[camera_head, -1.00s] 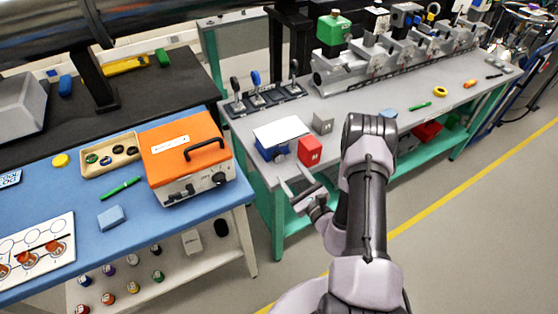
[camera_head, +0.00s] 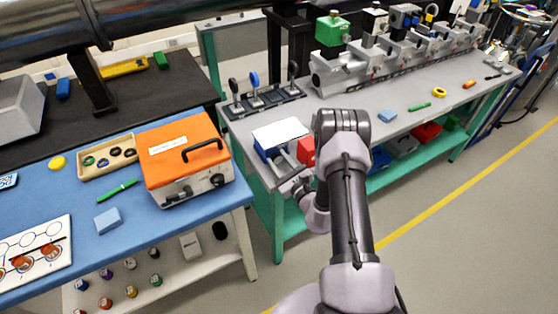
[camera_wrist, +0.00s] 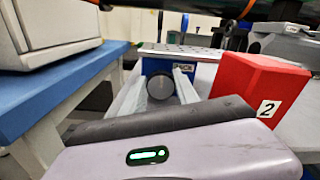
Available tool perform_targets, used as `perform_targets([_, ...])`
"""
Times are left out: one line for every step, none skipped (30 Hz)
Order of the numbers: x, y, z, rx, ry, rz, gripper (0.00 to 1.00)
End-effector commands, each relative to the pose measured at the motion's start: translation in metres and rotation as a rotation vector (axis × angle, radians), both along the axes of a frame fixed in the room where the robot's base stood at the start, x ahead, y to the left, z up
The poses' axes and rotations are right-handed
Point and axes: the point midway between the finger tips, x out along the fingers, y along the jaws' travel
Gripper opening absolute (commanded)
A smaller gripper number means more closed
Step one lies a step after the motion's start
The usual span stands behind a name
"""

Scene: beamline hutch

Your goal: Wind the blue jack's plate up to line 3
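The blue jack (camera_head: 262,153) stands at the near left corner of the grey bench with its pale top plate (camera_head: 283,131). In the wrist view the jack's blue body (camera_wrist: 188,67) shows under the plate edge, with a dark round knob (camera_wrist: 160,87) facing me. My gripper (camera_wrist: 160,76) is open. Its two pale fingers point at the jack, one on each side of the knob in the picture; I cannot tell whether they touch it. In the head view my gripper (camera_head: 286,163) is at the jack's front, partly hidden by my arm. The scale lines cannot be read.
A red block (camera_wrist: 248,88) labelled 2 stands close to the right of my gripper. The blue-topped bench (camera_head: 75,235) with an orange box (camera_head: 185,150) is to the left, across a gap. Upright holders (camera_head: 262,97) stand behind the jack.

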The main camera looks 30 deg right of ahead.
Motion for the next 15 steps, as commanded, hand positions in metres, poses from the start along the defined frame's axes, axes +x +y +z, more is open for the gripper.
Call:
perform_targets([-0.0001, 0.0001, -0.0001, 0.0, 0.0, 0.0, 0.05])
perform_targets([-0.0002, 0.0001, -0.0001, 0.0, 0.0, 0.0, 0.0])
perform_targets([-0.0002, 0.0, -0.0002, 0.0, 0.0, 0.0, 0.0])
perform_targets([-0.0002, 0.0, -0.0002, 0.001, 0.0, 0.0, 0.0])
perform_targets([-0.0002, 0.0, -0.0002, 0.002, 0.0, 0.0, 0.0])
perform_targets([-0.0002, 0.0, -0.0002, 0.004, 0.0, 0.0, 0.0])
perform_targets([-0.0002, 0.0, -0.0002, 0.008, 0.0, 0.0, 0.0])
perform_targets([-0.0003, 0.0, -0.0002, 0.012, 0.0, 0.0, 0.0])
perform_targets([-0.0003, -0.0001, -0.0002, 0.022, 0.001, 0.0, 0.0])
perform_targets([-0.0003, 0.0, -0.0001, 0.03, 0.001, 0.0, 0.0])
perform_targets([-0.0003, -0.0001, -0.0001, 0.04, 0.001, 0.0, 0.0])
perform_targets([-0.0003, -0.0002, 0.0, 0.058, 0.002, 0.0, 0.0])
perform_targets([-0.0003, -0.0003, 0.0, 0.072, 0.002, 0.0, 0.0])
perform_targets([-0.0003, -0.0004, 0.0, 0.09, 0.004, 0.0, 0.0])
perform_targets([-0.0003, -0.0005, 0.0002, 0.115, 0.005, 0.0, 0.0])
